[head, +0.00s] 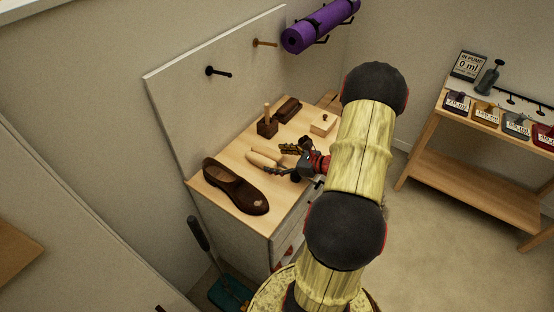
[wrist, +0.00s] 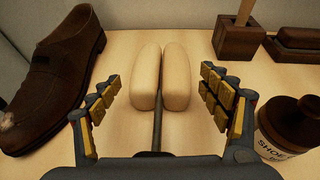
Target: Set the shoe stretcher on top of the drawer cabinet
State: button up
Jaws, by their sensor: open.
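The shoe stretcher (head: 264,158) has two pale wooden halves on a dark metal rod. It appears to lie flat on the wooden top of the drawer cabinet (head: 238,172). In the wrist view the stretcher (wrist: 146,78) points away from me, centred between the fingers. My gripper (head: 280,160) is low over the cabinet top and open. In the wrist view its fingers (wrist: 161,88) stand to either side of the stretcher, with a gap on each side. The near end of the rod is hidden behind my gripper.
A brown shoe (head: 236,187) lies left of the stretcher. A dark bottle (wrist: 289,130) is close to the right finger. A backboard with pegs rises behind the cabinet.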

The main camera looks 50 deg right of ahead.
jog(key=shift+r, duration=0.2)
jog(key=p+v, duration=0.3)
jog(key=v, duration=0.9)
jog(key=w+a+r+n+g+y, duration=0.1)
jog(key=w+a+r+n+g, duration=0.15)
jog(key=a+r+n, duration=0.4)
jog(key=w+a+r+n+g+y, duration=0.2)
jog(key=a+n+g, duration=0.15)
jog(key=a, duration=0.55)
jog(key=w+a+r+n+g+y, duration=0.1)
jog(key=w+a+r+n+g, duration=0.1)
jog(key=a+r+n, duration=0.35)
jog(key=s+a+r+n+h, duration=0.3)
jog(key=s+a+r+n, duration=0.1)
jog(key=a+n, duration=0.4)
jog(key=s+a+r+n+h, duration=0.3)
jog(key=s+a+r+n, duration=0.2)
jog(key=a+r+n, duration=0.2)
jog(key=shift+a+r+n, duration=0.2)
jog(key=shift+a+n, duration=1.1)
jog(key=shift+n, duration=0.55)
jog(key=shift+w+d, duration=0.1)
